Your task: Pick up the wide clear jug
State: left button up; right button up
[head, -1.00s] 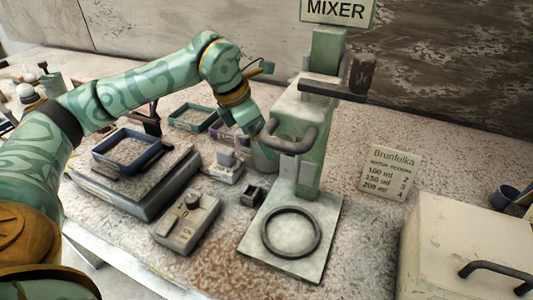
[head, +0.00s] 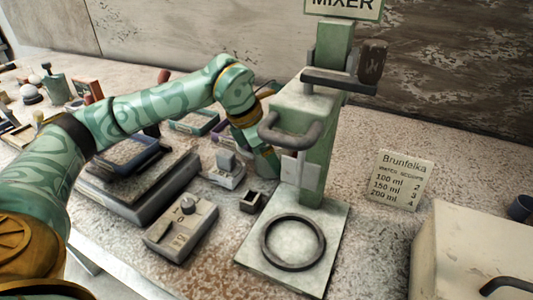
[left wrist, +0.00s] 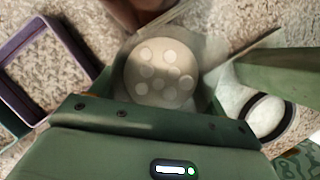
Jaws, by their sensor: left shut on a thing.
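The wide clear jug (left wrist: 158,72) shows in the left wrist view, seen from above, with pale round spots on its bottom. My left gripper (left wrist: 162,48) is shut on it; the fingertips and exact contact are hard to make out. In the head view my left wrist is bent down just left of the green mixer column, and the jug and fingers are hidden there. My right gripper is in neither view.
The green mixer (head: 308,150), with its grey handle and ringed base (head: 250,262), stands close to the right of my left wrist. A purple tray (left wrist: 38,62) lies close by. A scale (head: 150,205), a control box (head: 182,228) and a small dark cube (head: 251,201) stand in front.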

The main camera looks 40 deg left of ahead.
pick_arm(q)
jog(key=shift+r, duration=0.55)
notch_tip(320, 180, up, 7)
jog(key=p, duration=0.4)
jog(key=s+d+p, duration=0.2)
jog(key=s, duration=0.6)
jog(key=s+d+f+p, duration=0.1)
jog(key=s+d+p, duration=0.1)
jog(key=s, duration=0.7)
jog(key=shift+s+p, duration=0.25)
jog(key=shift+p, duration=0.35)
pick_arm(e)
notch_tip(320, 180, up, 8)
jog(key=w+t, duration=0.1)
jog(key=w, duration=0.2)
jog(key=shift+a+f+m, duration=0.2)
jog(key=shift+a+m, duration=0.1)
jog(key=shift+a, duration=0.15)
pick_arm(q)
jog(key=shift+d+f, duration=0.1)
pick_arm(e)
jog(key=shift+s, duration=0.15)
